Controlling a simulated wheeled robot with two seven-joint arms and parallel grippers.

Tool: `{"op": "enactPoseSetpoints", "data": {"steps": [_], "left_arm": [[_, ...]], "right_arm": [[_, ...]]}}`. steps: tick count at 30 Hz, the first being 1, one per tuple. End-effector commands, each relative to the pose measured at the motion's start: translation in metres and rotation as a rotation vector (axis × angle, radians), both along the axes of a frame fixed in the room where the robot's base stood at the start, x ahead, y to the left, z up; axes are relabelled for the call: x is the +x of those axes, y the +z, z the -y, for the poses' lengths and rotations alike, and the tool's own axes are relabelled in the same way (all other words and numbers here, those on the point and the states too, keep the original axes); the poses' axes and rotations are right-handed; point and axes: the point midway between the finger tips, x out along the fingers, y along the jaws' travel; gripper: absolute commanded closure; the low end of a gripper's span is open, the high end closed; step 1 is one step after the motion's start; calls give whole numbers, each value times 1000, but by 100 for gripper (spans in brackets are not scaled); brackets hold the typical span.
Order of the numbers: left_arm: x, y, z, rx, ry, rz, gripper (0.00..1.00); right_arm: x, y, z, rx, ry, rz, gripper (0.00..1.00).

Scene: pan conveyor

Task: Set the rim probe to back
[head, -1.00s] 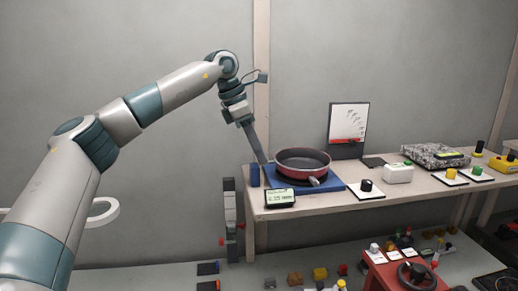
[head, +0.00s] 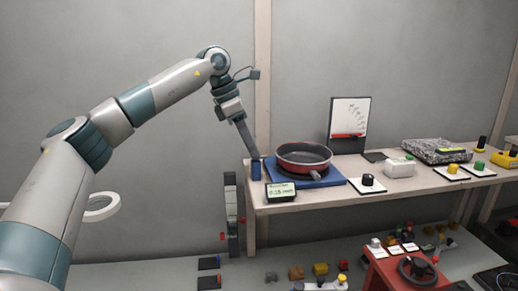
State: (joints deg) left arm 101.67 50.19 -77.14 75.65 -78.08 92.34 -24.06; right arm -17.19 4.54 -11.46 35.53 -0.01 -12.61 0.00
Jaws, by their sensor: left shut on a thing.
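A red pan (head: 303,153) with a dark inside sits on a blue plate (head: 333,182) at the left end of the bench. Its handle points toward the front. A small dark blue upright piece (head: 256,172) stands left of the pan, at the bench's left end; it looks like the rim probe, but its setting cannot be read. My left gripper (head: 254,157) points down and is shut at the top of this blue piece, apart from the pan. Its fingertips are too small to show the grip clearly. My right gripper is out of view.
A small display (head: 281,192) stands at the front edge. A chart board (head: 349,117) stands behind the pan. A black knob (head: 367,180), a white box (head: 400,168) and a speckled slab (head: 436,151) lie to the right. A red stand (head: 402,272) is below.

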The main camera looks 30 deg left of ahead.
Motion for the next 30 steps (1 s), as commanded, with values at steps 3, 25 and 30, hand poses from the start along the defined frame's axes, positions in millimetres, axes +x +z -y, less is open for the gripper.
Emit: {"op": "enactPoseSetpoints", "data": {"steps": [3, 25, 30], "left_arm": [[-2, 0, -3, 4, 2, -4, 100], [-2, 7, -4, 2, 1, -1, 67], [-7, 25, -10, 1, 1, 0, 67]], "right_arm": [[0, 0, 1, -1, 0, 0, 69], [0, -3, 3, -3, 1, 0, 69], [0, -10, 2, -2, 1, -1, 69]]}}
